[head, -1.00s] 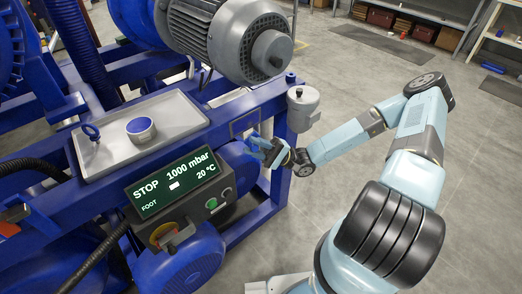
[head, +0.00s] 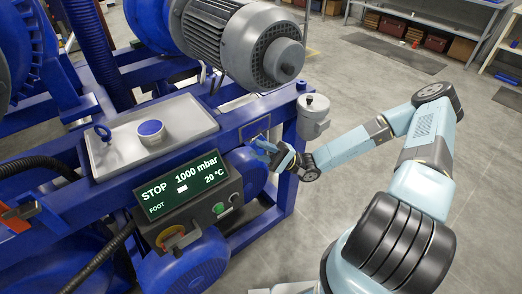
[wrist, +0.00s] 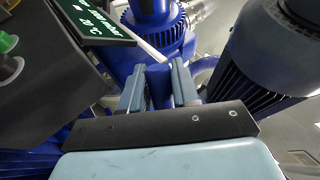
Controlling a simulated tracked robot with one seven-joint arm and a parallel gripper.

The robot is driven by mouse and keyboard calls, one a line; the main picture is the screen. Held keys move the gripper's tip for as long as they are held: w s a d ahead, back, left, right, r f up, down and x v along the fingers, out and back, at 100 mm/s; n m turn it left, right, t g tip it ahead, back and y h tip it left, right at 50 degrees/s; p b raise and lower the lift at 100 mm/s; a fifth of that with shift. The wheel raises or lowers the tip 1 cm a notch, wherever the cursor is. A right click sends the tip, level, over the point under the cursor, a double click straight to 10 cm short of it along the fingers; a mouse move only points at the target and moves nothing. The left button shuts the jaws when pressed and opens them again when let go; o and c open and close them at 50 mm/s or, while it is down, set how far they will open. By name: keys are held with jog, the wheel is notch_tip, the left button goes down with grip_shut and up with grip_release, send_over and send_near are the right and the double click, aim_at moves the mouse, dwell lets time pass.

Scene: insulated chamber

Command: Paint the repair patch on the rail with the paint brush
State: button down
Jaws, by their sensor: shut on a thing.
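The repair patch (head: 255,128) is a grey rectangle on the blue rail (head: 228,122), right of the tray. My gripper (head: 264,147) is just below and right of the patch in the head view, at the rail's front. In the wrist view my gripper (wrist: 158,78) is shut on a dark blue piece (wrist: 158,88), which seems to be the paint brush's handle. The bristles are hidden, so I cannot tell if they touch the patch. A white pot with blue paint (head: 151,130) stands on the tray.
A control box with a lit display (head: 185,185) is left of my gripper. A grey cylinder (head: 313,115) is close on the right, and a big motor (head: 245,45) is above. Open floor lies right.

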jog(key=shift+w+a, duration=0.25)
jog(key=shift+w, duration=0.15)
jog(key=shift+d, duration=0.1)
jog(key=w+d, duration=0.2)
jog(key=d, duration=0.1)
dwell(0.7)
jog(key=shift+s+a, duration=0.5)
jog(key=shift+a, duration=0.3)
jog(key=shift+s+a, duration=0.5)
jog(key=shift+a, duration=0.3)
jog(key=shift+r, duration=1.05)
jog(key=w+d, duration=0.2)
jog(key=d, duration=0.1)
jog(key=shift+d, duration=0.2)
